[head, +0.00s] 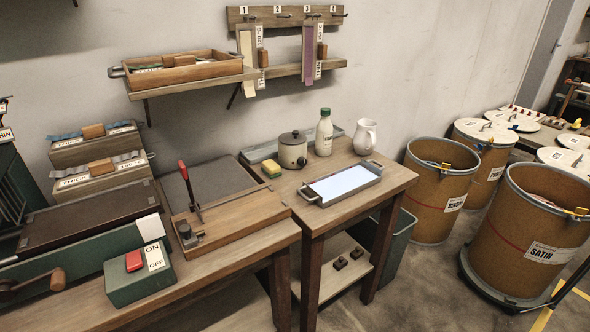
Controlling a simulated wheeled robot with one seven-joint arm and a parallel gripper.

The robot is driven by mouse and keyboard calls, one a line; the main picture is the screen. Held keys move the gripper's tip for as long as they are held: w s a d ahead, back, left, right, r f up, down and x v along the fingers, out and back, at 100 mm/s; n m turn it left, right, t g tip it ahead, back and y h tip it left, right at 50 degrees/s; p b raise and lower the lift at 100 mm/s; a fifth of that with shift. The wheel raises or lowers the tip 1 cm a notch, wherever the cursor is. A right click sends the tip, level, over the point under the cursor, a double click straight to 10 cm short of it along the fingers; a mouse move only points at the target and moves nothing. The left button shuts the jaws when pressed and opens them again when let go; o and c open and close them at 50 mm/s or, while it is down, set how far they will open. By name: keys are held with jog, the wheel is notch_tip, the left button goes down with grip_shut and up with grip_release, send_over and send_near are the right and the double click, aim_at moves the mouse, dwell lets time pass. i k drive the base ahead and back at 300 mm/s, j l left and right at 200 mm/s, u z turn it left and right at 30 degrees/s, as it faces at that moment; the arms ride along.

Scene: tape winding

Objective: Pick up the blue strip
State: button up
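A blue strip (67,136) lies across the top of the upper grey box (84,151) at the left, against the wall. A small wooden block (93,131) sits on the strip's middle and hides that part. The strip's two ends show on either side of the block. The box bears a label that seems to read THIN. My gripper is not in view.
A lower box in front, labelled THICK, holds a grey strip (130,157) under another wooden block (101,167). A red-handled lever (188,187) stands upright on the bench to the right. A shelf with a wooden tray (183,75) juts from the wall above.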

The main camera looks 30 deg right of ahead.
aim_at(98, 132)
jog(key=i+j+z, duration=0.15)
jog(key=j, duration=0.25)
jog(key=i+j+z, duration=0.15)
jog(key=j, duration=0.25)
jog(key=i+j+z, duration=0.15)
jog(key=j, duration=0.3)
